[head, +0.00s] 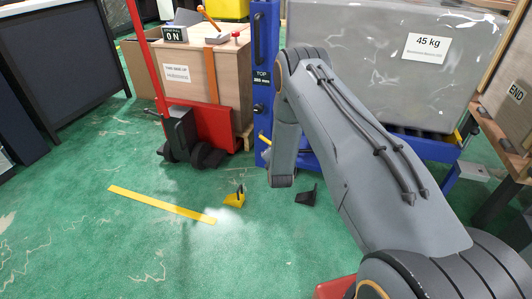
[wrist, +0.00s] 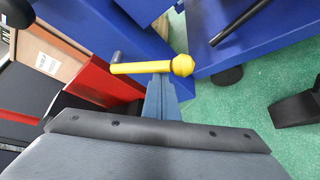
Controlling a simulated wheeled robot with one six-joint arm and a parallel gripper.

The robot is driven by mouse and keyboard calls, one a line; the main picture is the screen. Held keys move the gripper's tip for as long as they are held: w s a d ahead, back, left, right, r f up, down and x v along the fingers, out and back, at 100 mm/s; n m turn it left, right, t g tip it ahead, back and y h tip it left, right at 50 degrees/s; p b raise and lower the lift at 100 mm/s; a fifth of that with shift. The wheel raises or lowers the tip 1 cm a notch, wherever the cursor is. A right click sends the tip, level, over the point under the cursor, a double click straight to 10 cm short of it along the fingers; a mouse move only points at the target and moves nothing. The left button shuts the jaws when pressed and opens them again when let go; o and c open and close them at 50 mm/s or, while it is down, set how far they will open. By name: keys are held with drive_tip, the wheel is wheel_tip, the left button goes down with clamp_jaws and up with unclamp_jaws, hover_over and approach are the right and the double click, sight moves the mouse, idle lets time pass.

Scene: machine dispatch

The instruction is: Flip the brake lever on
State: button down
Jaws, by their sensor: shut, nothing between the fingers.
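A yellow lever (wrist: 145,67) with a round knob at its right end lies nearly level in the wrist view, in front of the blue frame. A grey pin shows at its left end. A small yellow piece (head: 265,138) by the blue post in the head view looks like the same lever. My gripper (wrist: 161,78) shows as narrow blue-grey fingers, shut and empty, with the tips at the lever's lower edge. I cannot tell whether they touch it. In the head view my arm hides the gripper.
A blue post (head: 262,70) and a grey wrapped load (head: 400,60) marked 45 kg stand close to my arm. A red truck (head: 215,130) carries a wooden box (head: 190,72) with an ON sign. A yellow wedge (head: 235,198) and a dark wedge (head: 307,196) lie on green floor.

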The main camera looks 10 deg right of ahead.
drive_tip(key=shift+d+r+p, duration=0.15)
drive_tip(key=shift+r+p, duration=0.2)
drive_tip(key=shift+r, duration=0.3)
wheel_tip(320, 180, down, 4)
drive_tip(key=a+b, duration=0.2)
drive_tip(key=a+r+p+v, duration=0.1)
drive_tip(key=p+v, duration=0.2)
drive_tip(key=v, duration=0.7)
drive_tip(key=shift+w+a+p, duration=0.25)
drive_tip(key=shift+w+p, duration=0.1)
